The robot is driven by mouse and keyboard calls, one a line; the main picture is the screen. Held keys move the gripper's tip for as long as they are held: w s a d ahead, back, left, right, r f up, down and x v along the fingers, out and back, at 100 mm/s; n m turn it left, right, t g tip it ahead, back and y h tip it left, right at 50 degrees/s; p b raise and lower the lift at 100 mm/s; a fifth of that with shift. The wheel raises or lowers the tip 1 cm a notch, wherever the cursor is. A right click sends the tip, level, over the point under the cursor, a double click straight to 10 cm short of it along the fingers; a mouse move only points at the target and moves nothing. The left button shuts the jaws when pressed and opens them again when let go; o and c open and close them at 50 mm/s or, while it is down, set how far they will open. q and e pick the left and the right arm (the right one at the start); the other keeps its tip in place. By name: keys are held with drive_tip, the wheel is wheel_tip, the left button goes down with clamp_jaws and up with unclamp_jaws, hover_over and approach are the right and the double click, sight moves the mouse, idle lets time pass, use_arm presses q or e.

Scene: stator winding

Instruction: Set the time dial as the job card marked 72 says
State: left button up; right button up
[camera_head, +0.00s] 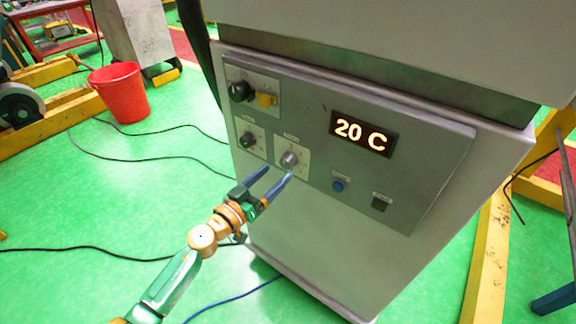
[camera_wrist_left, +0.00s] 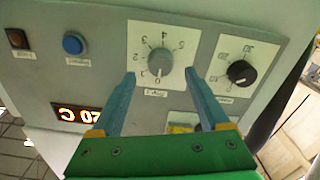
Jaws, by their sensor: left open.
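A grey round dial (camera_head: 289,159) with a numbered scale sits on a pale plate on the cabinet's panel. My left gripper (camera_head: 278,174) is open in front of the panel, just below the dial. In the wrist view the left gripper (camera_wrist_left: 160,75) has one blue finger on each side of the dial; contact cannot be told. A black dial (camera_head: 247,140) sits beside it, also in the wrist view (camera_wrist_left: 241,73). No job card is visible.
A lit display (camera_head: 362,133) reads 20 C, with a blue button (camera_head: 338,186) and a dark button (camera_head: 381,203) below. A black knob (camera_head: 240,91) and yellow part (camera_head: 266,100) are above. A red bucket (camera_head: 120,92) and cables lie on the green floor.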

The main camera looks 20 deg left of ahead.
sight(285, 166)
use_arm(q)
drive_tip(key=x, duration=0.4)
drive_tip(key=shift+a+f, duration=0.15)
drive_tip(key=shift+w+d, duration=0.1)
drive_tip(key=shift+d, duration=0.1)
drive_tip(key=shift+a, duration=0.15)
drive_tip(key=c, duration=0.7)
clamp_jaws()
